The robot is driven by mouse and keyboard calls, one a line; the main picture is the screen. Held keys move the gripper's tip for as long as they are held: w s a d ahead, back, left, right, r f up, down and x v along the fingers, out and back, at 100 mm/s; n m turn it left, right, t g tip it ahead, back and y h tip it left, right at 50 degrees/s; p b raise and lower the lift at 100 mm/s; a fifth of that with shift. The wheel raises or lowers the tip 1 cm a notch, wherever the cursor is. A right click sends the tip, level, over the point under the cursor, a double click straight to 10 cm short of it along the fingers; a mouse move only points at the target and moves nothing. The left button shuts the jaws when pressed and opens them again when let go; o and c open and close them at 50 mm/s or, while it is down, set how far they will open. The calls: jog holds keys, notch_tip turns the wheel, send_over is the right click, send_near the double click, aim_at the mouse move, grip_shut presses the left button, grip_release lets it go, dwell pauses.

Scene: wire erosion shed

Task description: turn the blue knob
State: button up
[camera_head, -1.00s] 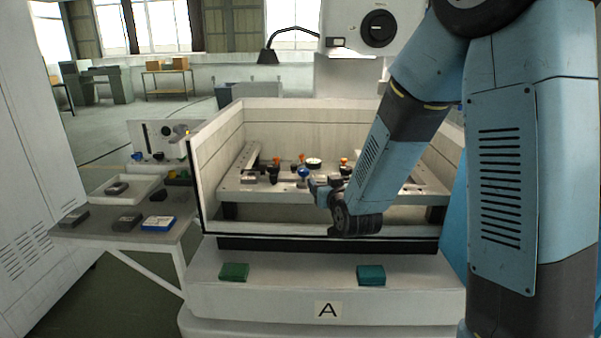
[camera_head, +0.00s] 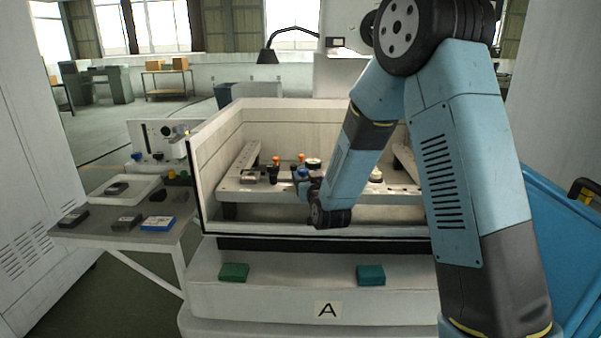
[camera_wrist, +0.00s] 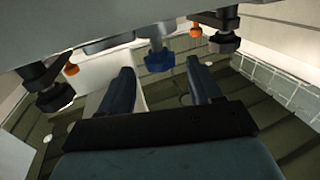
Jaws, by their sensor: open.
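The blue knob (camera_wrist: 158,60) hangs from the underside of a pale surface in the wrist view, which looks up from below. My gripper (camera_wrist: 160,68) is open, with one finger on each side of the knob in that view. I see no contact, and I cannot tell the depth between fingertips and knob. In the head view the blue knob (camera_head: 303,172) is at the middle of the fixture in the tank. My gripper (camera_head: 302,185) is right beside it, partly hidden by my wrist.
Black knobs (camera_wrist: 54,97) and orange knobs (camera_wrist: 71,69) sit close on both sides. The open-fronted tank (camera_head: 208,180) has walls around the fixture. A control box (camera_head: 155,137) with another blue knob (camera_head: 137,156) stands at the left. Green blocks (camera_head: 234,272) lie on the front ledge.

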aim_at(304, 169)
jog(key=shift+x, duration=2.3)
jog(key=shift+c, duration=0.4)
jog(key=c, duration=1)
jog(key=shift+o, duration=0.2)
jog(key=shift+y, duration=0.3)
jog(key=shift+d+n+g+y, duration=0.1)
jog(key=shift+n+g+y, duration=0.7)
jog(key=shift+n+y, duration=0.8)
jog(key=shift+n+g+y, duration=0.4)
jog(key=shift+g+y, duration=0.1)
jog(key=shift+y, duration=0.5)
